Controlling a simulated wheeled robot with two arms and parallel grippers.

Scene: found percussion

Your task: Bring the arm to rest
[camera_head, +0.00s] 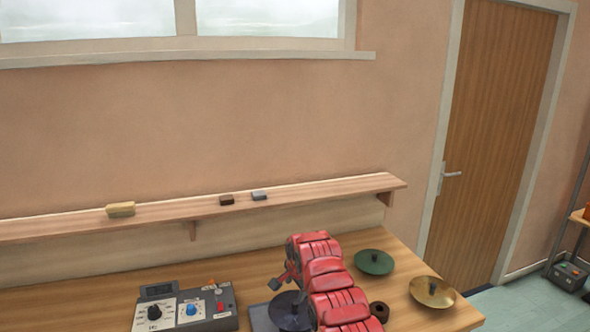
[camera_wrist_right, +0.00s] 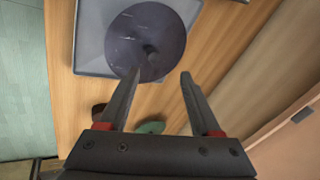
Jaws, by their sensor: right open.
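My right arm is red and reaches over the table from the bottom of the head view. My right gripper (camera_head: 280,284) shows only partly there, dark, at the arm's far end. In the right wrist view its two dark fingers (camera_wrist_right: 160,74) are apart with nothing gripped between them. Beyond the fingertips lies a dark, dished disc (camera_wrist_right: 150,35) with a central knob, on a grey square pad (camera_wrist_right: 90,45). In the head view the disc (camera_head: 289,312) is partly hidden by my arm. I cannot tell the exact gap between fingers and disc. My left gripper is not in view.
A green disc (camera_head: 374,261) and a brass disc (camera_head: 433,291) lie right of my arm, with a small brown round piece (camera_head: 380,311) nearby. A control box (camera_head: 185,306) with knobs stands left. A wall shelf (camera_head: 290,195) with small blocks runs behind the table.

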